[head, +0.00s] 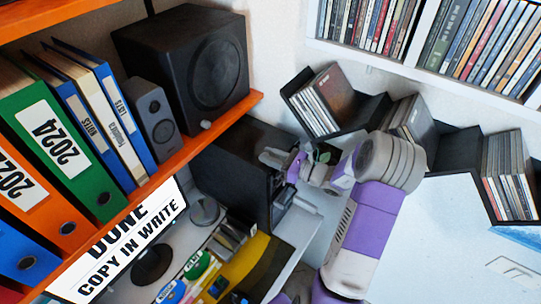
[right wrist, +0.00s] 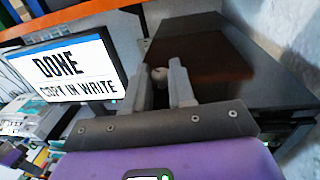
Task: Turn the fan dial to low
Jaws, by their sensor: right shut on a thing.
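A small, pale round knob (right wrist: 159,73), which looks like the fan dial, shows between my right fingertips in the right wrist view. It sits at the front of a dark box (right wrist: 215,45). Any marks around it are too blurred to read, so its setting cannot be told. In the head view my right gripper (head: 275,172) is at the right side of the black box (head: 232,165) below the orange shelf, and it hides the knob there. The right gripper (right wrist: 159,78) is shut on the knob.
The orange shelf (head: 195,143) holds folders, a small grey speaker (head: 153,118) and a large black speaker (head: 190,60). A monitor (head: 130,240) stands below it. Black zigzag racks (head: 375,107) with discs hang on the right wall behind my right arm.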

